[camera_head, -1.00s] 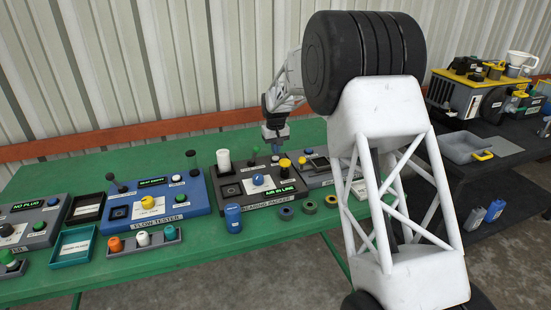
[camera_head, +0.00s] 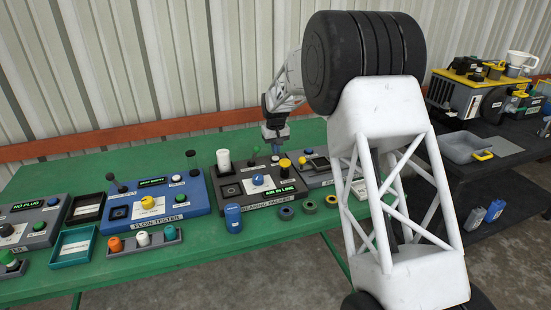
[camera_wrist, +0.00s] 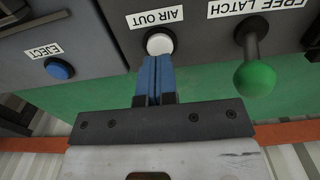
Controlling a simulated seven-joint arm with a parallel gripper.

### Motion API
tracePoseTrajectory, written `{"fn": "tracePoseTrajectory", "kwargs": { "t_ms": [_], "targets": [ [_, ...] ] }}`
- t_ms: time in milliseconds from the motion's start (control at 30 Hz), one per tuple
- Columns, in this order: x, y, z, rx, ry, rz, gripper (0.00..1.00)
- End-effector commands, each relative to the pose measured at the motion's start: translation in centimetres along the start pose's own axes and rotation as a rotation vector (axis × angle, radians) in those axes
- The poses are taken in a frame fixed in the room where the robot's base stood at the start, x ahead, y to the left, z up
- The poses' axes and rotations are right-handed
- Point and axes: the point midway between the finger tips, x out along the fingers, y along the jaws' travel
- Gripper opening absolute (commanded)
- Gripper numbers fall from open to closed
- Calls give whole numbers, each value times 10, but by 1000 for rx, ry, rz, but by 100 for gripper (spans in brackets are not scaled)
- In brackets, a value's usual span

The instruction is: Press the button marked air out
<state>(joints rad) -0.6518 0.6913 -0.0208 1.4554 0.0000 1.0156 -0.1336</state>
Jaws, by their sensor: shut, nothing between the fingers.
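The white round button (camera_wrist: 160,43) sits on the dark panel in the wrist view, beside its AIR OUT label (camera_wrist: 155,17), which reads upside down there. My gripper (camera_wrist: 157,60) is shut and empty. Its blue fingertips reach the near edge of the white button; I cannot tell whether they touch it. In the head view my gripper (camera_head: 276,148) hangs over the back of the dark bearing packer (camera_head: 232,189), which hides the button from that side.
In the wrist view a green-knobbed lever (camera_wrist: 255,78) marked FREE LATCH stands right of the button, and a blue EJECT button (camera_wrist: 59,68) lies left. The flow tester (camera_head: 196,199) stands beside the packer on the green table (camera_head: 190,270).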

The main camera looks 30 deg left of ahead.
Motion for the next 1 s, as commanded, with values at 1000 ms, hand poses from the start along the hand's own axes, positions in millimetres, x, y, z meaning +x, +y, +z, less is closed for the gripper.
{"fn": "tracePoseTrajectory", "kwargs": {
  "t_ms": [1000],
  "targets": [
    [9,0,0,0,0,0,0]
  ]
}}
